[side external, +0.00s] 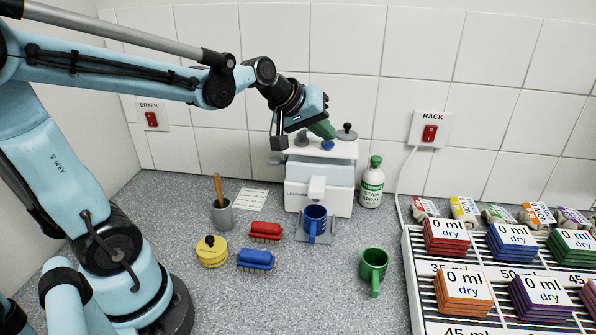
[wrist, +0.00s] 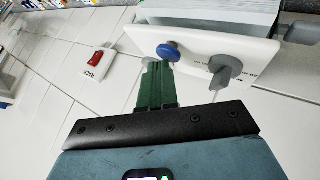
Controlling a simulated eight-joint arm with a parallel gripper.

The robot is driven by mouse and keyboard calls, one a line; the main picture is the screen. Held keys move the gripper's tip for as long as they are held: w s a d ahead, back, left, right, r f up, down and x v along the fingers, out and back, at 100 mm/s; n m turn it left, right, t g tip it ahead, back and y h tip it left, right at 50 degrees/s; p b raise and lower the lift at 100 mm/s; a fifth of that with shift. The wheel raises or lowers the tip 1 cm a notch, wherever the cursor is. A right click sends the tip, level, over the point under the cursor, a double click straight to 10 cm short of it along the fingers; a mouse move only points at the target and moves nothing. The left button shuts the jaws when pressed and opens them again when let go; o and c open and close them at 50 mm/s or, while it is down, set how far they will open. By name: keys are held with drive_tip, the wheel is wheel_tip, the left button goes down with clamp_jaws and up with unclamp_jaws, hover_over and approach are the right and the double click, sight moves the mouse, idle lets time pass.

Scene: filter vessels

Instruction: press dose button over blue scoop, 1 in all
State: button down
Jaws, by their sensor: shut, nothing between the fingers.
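A white dispenser (side external: 319,178) stands against the tiled wall. A round blue button (side external: 327,145) is on its top; the button also shows in the wrist view (wrist: 167,51). A blue scoop (side external: 314,219), cup-shaped with a handle, stands below the dispenser's spout on a small base. My gripper (side external: 329,136) is shut and empty, its green fingers angled down just above the blue button. In the wrist view the fingertips (wrist: 158,62) appear right by the button; I cannot tell whether they touch it.
A grey knob (wrist: 226,67) is on the dispenser top beside the button. A green scoop (side external: 373,266) stands front right, with a stain spray bottle (side external: 372,183) behind. A rack (side external: 412,285) with labelled stacks is right. Brushes (side external: 255,259) and a yellow tin (side external: 211,252) are left.

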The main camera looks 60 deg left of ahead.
sight(323, 144)
drive_tip(key=shift+f, duration=0.25)
drive_tip(key=shift+r, duration=0.15)
idle(0.4)
drive_tip(key=shift+r, duration=0.9)
drive_tip(key=shift+r, duration=2.55)
drive_tip(key=s+d+f+m+g, duration=0.1)
drive_tip(key=s+d+f+m, duration=0.2)
drive_tip(key=s+f, duration=0.3)
drive_tip(key=s+d+f+m+g, duration=0.1)
drive_tip(key=s+d+f+m, duration=0.2)
drive_tip(key=s+f+m, duration=0.2)
drive_tip(key=shift+s+f, duration=0.4)
drive_tip(key=shift+s, duration=0.8)
